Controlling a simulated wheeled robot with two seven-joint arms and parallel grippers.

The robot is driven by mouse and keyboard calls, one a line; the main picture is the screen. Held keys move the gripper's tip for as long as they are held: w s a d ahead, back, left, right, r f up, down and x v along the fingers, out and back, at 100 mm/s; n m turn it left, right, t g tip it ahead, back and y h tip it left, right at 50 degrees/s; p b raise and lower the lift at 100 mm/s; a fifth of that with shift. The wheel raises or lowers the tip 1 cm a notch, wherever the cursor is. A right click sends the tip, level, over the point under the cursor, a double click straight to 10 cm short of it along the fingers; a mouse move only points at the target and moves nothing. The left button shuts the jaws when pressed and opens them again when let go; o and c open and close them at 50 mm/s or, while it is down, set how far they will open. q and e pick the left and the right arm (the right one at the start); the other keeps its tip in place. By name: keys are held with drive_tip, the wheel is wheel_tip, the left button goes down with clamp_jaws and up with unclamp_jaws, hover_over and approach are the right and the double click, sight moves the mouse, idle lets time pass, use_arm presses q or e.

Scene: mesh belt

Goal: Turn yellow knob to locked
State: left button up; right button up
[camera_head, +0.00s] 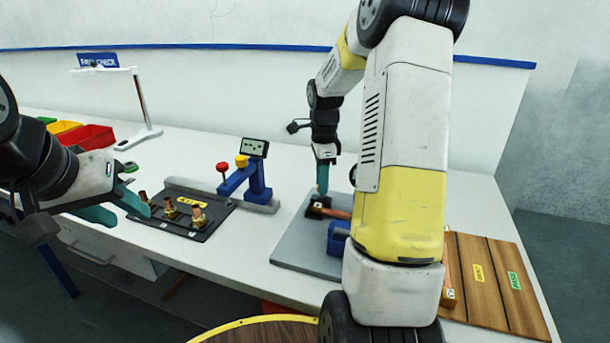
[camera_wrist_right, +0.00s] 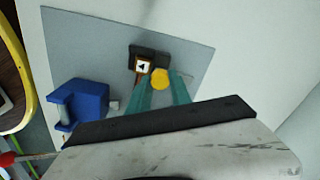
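A yellow knob (camera_wrist_right: 160,78) shows in the right wrist view, between the teal fingers of my right gripper (camera_wrist_right: 160,84), beside a black block with a white arrow label (camera_wrist_right: 143,66). One finger is on each side of the knob; whether they press on it I cannot tell. In the head view my right gripper (camera_head: 322,190) points down at the black block (camera_head: 320,204) on a grey board; the knob is hidden there. My left gripper (camera_head: 130,211) is open and empty, its fingers apart near the front edge of the bench.
The grey board (camera_head: 298,245) also carries a blue block (camera_head: 338,236). A black tray (camera_head: 176,228) with brass fittings lies left of a blue stand (camera_head: 257,183) with red and yellow knobs. Red and yellow bins (camera_head: 88,137) stand back left. Wooden boards (camera_head: 490,272) lie right.

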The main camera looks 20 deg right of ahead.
clamp_jaws()
